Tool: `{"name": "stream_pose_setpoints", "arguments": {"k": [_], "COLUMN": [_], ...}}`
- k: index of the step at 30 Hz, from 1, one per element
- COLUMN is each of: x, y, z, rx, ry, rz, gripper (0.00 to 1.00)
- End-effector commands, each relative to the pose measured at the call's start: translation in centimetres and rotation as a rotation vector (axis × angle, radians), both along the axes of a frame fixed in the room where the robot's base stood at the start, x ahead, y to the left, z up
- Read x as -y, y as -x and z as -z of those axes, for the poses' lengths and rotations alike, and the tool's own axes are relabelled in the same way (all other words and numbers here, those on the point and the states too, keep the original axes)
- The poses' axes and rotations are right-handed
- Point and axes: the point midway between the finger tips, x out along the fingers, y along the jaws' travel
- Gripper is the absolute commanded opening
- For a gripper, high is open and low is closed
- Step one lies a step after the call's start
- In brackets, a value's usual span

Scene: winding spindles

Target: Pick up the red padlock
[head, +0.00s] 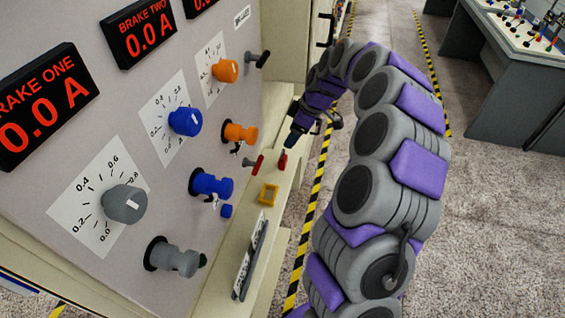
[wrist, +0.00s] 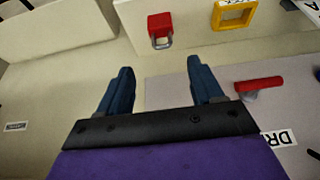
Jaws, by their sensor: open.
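The red padlock (wrist: 159,24) lies on the pale ledge in the wrist view, with its grey shackle toward my gripper. It is beyond the fingertips, roughly above the gap between them in the picture. In the head view the red padlock (head: 282,161) is a small red shape on the ledge below the panel. My gripper (wrist: 163,80) is open, its two dark blue fingers apart with nothing between them. In the head view my gripper (head: 292,138) is near the panel, above and beyond the padlock, partly hidden by my arm.
A yellow square piece (wrist: 235,14) lies beside the padlock; it also shows in the head view (head: 268,194). A red lever handle (wrist: 258,84) sticks out from the panel. Blue (head: 211,185) and orange (head: 240,132) spindles project over the ledge. A dark flat plate (head: 250,260) lies nearer.

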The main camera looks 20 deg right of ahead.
Motion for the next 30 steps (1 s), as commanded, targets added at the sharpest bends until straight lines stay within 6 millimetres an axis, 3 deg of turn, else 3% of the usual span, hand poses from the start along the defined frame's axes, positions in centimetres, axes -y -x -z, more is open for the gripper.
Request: {"name": "stream_pose_setpoints", "arguments": {"k": [3, 11, 21, 29, 30], "x": [-0.7, -1.4, -2.8, -2.9, -2.9], "y": [-0.5, -0.8, -1.5, -1.6, -1.6], "z": [2.3, 4.0, 8.2, 8.3, 8.3], "rx": [0.000, 0.001, -0.002, 0.001, 0.001], "ry": [0.000, -0.001, 0.000, 0.000, 0.000], "rz": [0.001, 0.000, -0.002, 0.000, 0.000], "gripper": [0.66, 0.66, 0.66, 0.66, 0.62]}}
